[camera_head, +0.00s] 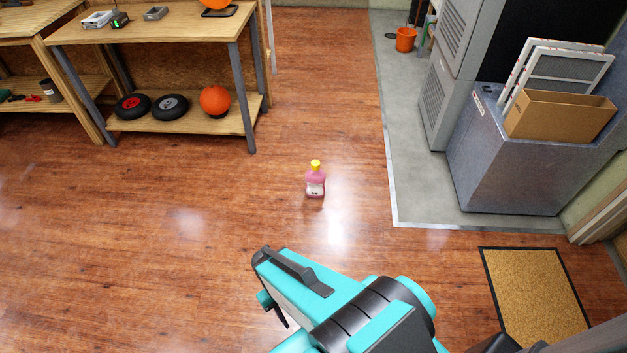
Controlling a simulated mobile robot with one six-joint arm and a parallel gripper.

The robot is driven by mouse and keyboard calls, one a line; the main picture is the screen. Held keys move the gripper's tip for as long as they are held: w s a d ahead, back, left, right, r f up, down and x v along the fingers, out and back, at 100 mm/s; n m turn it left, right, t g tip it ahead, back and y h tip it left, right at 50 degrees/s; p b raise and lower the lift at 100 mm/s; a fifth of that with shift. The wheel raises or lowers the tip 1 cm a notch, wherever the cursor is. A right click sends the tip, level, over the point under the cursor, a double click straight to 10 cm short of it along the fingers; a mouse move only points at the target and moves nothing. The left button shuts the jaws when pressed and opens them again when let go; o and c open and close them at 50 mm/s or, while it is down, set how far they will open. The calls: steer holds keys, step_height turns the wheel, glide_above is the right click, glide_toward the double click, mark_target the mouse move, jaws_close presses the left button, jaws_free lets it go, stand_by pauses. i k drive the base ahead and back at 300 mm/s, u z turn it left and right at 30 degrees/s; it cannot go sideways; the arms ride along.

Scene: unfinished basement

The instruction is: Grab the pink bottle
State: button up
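The pink bottle (315,183) has a yellow cap and a pale label. It stands upright on the wooden floor near the middle of the view, with clear floor around it. My gripper (266,277) is in the lower middle, nearer to me than the bottle and a little to its left in the picture. The gripper is teal and black and is apart from the bottle. Its fingers are seen from above and partly hidden by its own body, so I cannot tell how far apart they are.
A wooden workbench (180,32) stands at the back left, with wheels (133,107) and an orange ball (215,101) on its lower shelf. A grey metal unit (510,170) carries a cardboard box (560,115) at right. A brown mat (537,300) lies at lower right. Floor between is open.

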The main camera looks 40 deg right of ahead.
mark_target(315, 178)
steer(key=i, duration=0.9)
steer(key=z, duration=0.05)
